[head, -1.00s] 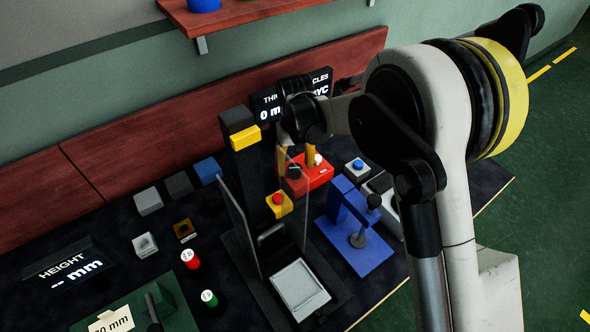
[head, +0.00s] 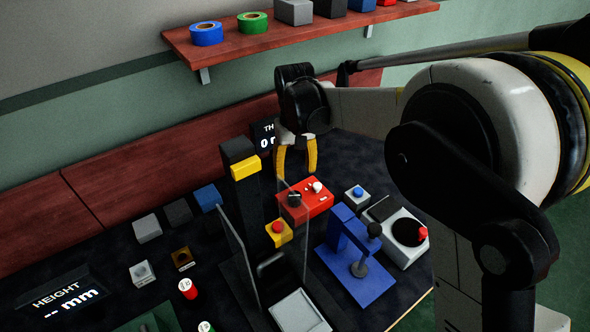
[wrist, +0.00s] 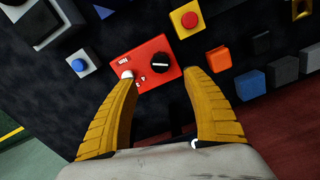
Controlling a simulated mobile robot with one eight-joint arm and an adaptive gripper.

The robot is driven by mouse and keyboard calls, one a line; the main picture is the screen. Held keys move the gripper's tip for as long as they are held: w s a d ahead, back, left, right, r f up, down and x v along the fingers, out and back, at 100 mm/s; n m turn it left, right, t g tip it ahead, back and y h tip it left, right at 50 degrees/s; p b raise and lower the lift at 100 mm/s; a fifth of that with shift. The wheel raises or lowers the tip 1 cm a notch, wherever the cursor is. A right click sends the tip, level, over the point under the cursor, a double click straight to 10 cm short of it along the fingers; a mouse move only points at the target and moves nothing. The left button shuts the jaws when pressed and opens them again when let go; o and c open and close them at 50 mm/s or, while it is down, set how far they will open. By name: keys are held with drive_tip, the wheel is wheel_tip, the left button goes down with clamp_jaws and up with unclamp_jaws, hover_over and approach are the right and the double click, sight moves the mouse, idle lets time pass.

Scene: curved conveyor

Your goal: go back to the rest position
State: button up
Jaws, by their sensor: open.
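My gripper (head: 297,160) hangs above the back of the dark workbench in the head view, its two yellow fingers pointing down. It is open and empty. The red box, with a black knob and a white button, also shows in the head view (head: 318,199), below and in front of the fingertips. The fingers appear apart from it.
A blue press stand (head: 368,285) and a black press with a clear guard (head: 240,270) stand in front. A yellow box with a red button (head: 279,233) is nearby. A red shelf (head: 290,38) with tape rolls hangs behind, and a dark display (head: 264,134) stands at the back.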

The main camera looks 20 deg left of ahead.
drive_tip(key=s+d+r+m+t+y, duration=0.1)
drive_tip(key=s+d+r, duration=0.1)
drive_tip(key=d+r, duration=0.55)
drive_tip(key=s+d+r+m+t, duration=0.2)
drive_tip(key=s+d+r, duration=0.15)
drive_tip(key=d, duration=0.65)
drive_tip(key=s+d+f+m+t+h, duration=0.1)
drive_tip(key=s+d+m+t, duration=0.2)
drive_tip(key=s+d, duration=1.1)
drive_tip(key=d+t, duration=0.1)
drive_tip(key=d, duration=0.1)
drive_tip(key=shift+s+d+m, duration=0.15)
drive_tip(key=shift+d+m, duration=0.2)
drive_tip(key=shift+m, duration=0.05)
